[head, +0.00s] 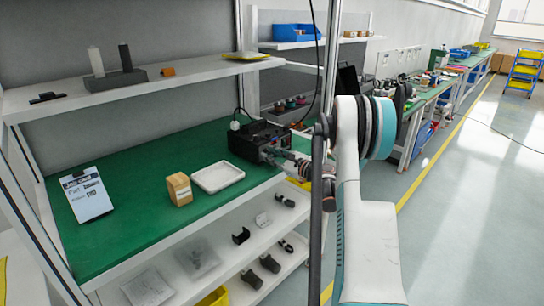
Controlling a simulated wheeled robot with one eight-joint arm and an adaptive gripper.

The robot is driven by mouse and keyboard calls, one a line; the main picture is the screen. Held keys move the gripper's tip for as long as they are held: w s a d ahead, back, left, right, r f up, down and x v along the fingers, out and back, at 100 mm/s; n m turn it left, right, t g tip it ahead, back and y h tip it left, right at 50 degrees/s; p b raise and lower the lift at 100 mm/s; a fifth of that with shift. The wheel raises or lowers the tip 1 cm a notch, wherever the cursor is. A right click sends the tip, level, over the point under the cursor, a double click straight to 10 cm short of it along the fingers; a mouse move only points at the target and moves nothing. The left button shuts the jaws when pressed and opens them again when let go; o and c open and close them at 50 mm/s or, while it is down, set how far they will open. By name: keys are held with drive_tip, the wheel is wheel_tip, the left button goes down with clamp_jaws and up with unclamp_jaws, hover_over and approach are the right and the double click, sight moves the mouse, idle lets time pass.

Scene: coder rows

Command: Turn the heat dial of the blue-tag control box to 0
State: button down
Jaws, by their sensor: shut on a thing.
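A black control box (253,136) stands on the green bench top, near its right end. My gripper (272,155) is at the front right of this box, reaching in from the right, and is shut on a small part at the box's front, which appears to be the heat dial. The gripper and wrist hide the dial, so its setting cannot be read.
A white tray (217,177), a wooden block (179,189) and a clipboard (87,195) lie on the green bench (125,225) left of the box. A dark cable rises behind the box. A shelf (180,82) hangs above. Shelves below hold several small dark parts.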

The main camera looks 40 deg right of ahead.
drive_tip(key=n, duration=0.6)
drive_tip(key=shift+a, duration=0.1)
drive_tip(key=n, duration=0.6)
drive_tip(key=shift+h, duration=0.3)
drive_tip(key=n, duration=0.6)
drive_tip(key=shift+a+f+h, duration=0.1)
drive_tip(key=shift+h, duration=0.2)
drive_tip(key=n, duration=0.7)
drive_tip(key=shift+f, duration=0.1)
drive_tip(key=c, duration=1.3)
unclamp_jaws()
drive_tip(key=shift+c, duration=0.2)
drive_tip(key=shift+s, duration=0.1)
